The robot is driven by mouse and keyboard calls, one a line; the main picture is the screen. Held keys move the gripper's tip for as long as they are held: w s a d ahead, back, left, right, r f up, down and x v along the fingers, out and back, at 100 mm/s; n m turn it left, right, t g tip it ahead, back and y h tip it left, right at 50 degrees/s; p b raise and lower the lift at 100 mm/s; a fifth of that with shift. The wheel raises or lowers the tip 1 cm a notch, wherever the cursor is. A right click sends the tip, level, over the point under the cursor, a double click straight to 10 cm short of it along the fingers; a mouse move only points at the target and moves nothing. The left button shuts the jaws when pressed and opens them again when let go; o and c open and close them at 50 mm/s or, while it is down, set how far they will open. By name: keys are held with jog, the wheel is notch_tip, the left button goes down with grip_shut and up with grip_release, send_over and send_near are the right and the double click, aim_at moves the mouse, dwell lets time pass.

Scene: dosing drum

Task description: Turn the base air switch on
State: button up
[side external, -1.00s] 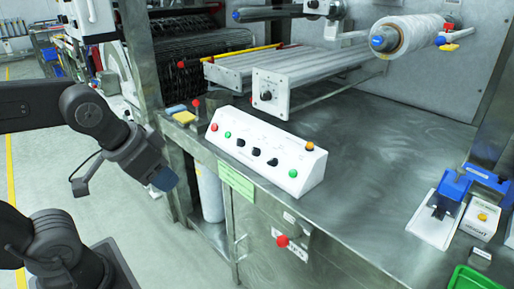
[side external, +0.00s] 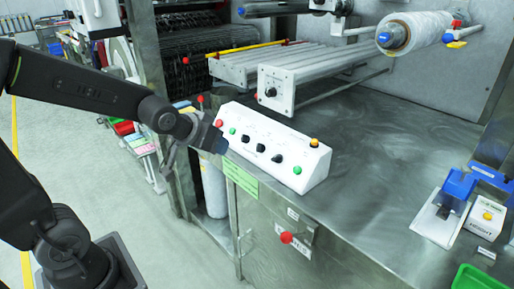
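A white sloped control box (side external: 290,160) stands near the front edge of the steel table. It bears a row of black rotary switches, among them a left one (side external: 245,139), a middle one (side external: 260,148) and a right one (side external: 277,159). Their labels are too small to read, so I cannot tell which is the base air switch or how each is set. My gripper (side external: 216,142) is at the left end of the box, close in front of it. Its fingers are small and dark here, and I cannot tell their opening or whether they touch the box.
The box also has red (side external: 219,123), green (side external: 297,170) and orange (side external: 314,142) buttons. A red knob (side external: 286,237) sticks out of the cabinet front below. A roller unit (side external: 290,85) stands behind. The table right of the box is clear up to a blue device (side external: 457,187).

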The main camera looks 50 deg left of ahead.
jog(key=w+a+f+n+t, duration=0.2)
jog(key=w+a+f+t, duration=0.1)
jog(key=w+a+f, duration=0.3)
jog(key=n+t, duration=0.2)
send_near(257, 147)
jog(key=x, duration=1)
jog(key=c, duration=0.5)
jog(key=shift+c, duration=0.2)
